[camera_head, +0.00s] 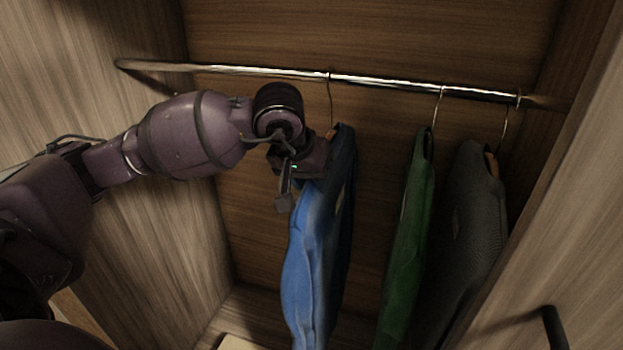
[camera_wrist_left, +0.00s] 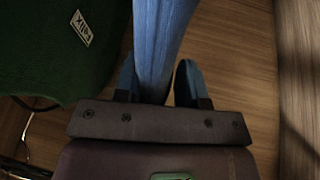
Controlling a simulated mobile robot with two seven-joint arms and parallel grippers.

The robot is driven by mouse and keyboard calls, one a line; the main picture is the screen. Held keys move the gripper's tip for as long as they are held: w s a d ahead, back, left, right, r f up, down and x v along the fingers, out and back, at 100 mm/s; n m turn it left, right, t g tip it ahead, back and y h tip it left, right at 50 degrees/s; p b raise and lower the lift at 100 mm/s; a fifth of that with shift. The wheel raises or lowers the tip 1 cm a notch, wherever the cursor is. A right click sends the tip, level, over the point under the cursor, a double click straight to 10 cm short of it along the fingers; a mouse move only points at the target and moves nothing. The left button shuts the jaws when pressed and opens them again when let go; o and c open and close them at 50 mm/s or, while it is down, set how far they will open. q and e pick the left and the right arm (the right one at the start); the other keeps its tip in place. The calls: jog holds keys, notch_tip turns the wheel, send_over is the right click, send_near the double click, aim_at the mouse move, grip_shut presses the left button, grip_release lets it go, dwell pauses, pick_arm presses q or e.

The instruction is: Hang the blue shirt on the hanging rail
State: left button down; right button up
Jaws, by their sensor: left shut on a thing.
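The blue shirt (camera_head: 318,250) is on a hanger in the middle of the wardrobe in the head view. The hanger's hook reaches up to the metal hanging rail (camera_head: 220,69) and appears to be over it. My left gripper (camera_head: 300,182) is at the upper part of the shirt, just below the rail. In the left wrist view, blue cloth (camera_wrist_left: 160,45) runs between the two fingers of my left gripper (camera_wrist_left: 160,88), which are shut on it. The part of the shirt behind the gripper is hidden. My right gripper is not in view.
A green garment (camera_head: 408,250) and a dark grey garment (camera_head: 468,230) hang on the rail to the right of the blue shirt. The rail's left part is bare. Wooden wardrobe walls enclose the space, and a dark handle (camera_head: 554,328) shows at lower right.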

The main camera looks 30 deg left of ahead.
pick_arm(q)
jog(key=c, duration=0.6)
grip_release()
jog(key=v, duration=1.1)
jog(key=shift+p, duration=0.4)
